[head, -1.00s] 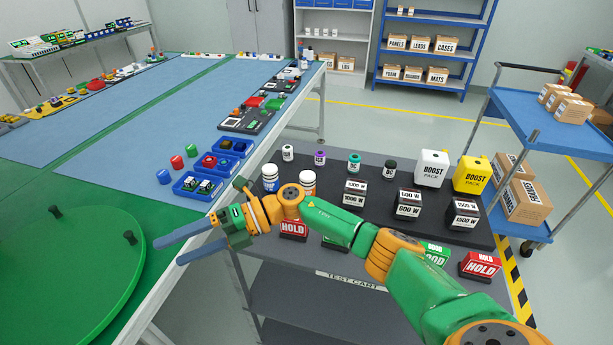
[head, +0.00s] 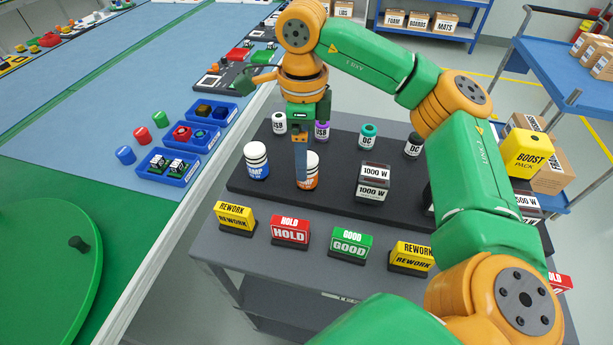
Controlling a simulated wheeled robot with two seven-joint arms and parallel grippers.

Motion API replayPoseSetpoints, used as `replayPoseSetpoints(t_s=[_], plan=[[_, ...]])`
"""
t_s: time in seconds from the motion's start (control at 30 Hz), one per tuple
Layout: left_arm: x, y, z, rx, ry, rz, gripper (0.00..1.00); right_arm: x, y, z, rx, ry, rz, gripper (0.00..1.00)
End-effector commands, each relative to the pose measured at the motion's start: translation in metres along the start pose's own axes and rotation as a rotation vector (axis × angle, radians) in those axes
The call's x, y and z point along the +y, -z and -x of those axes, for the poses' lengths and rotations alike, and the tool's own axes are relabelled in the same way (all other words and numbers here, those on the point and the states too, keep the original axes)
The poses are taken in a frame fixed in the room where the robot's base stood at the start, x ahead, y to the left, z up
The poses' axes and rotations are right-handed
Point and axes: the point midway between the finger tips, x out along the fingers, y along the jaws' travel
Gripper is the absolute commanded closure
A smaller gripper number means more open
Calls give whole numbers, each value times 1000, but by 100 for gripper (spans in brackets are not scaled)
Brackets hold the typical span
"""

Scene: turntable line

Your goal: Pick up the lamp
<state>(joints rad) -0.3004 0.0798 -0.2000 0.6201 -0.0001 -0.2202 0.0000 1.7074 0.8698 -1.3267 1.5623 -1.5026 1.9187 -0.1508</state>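Two banded lamp cylinders stand on the dark board of the test cart. The blue and white lamp (head: 256,165) is on the left, and the orange and white lamp (head: 311,177) is just right of it. Both labels are only partly readable. My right gripper (head: 301,182) points down at the orange and white lamp, its blue-grey finger covering the left part of that lamp. I see the fingers edge-on, so I cannot tell their gap or whether they touch the lamp. My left gripper is out of view.
Behind the lamps stand USB and DC cylinders (head: 368,137). A 1000 W block (head: 372,189) is to the right. REWORK, HOLD and GOOD signs (head: 350,244) line the cart's front. Blue trays (head: 170,168) lie on the table at left. My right arm hides part of the cart.

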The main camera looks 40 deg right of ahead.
Motion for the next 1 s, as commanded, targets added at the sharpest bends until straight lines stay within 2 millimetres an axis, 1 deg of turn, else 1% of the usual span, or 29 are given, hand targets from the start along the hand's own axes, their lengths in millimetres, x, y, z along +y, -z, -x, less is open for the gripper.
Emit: replayPoseSetpoints(t_s=[0.17,0.2,0.3,0.4,0.53,0.83,0.87,1.0], plan=[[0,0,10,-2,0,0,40,5,7,-30,3,-5,0,13],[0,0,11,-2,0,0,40,6,8,-38,3,-5,0,13],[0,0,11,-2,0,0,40,6,7,-52,0,-5,-1,13],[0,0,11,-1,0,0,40,6,6,-56,-3,-3,-1,13],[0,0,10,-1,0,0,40,6,6,-56,-3,-3,-1,13],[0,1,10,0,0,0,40,6,6,-56,-3,-4,-1,94],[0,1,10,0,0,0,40,6,6,-56,-3,-4,-1,100],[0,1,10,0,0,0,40,6,6,-56,-3,-3,-1,100]])
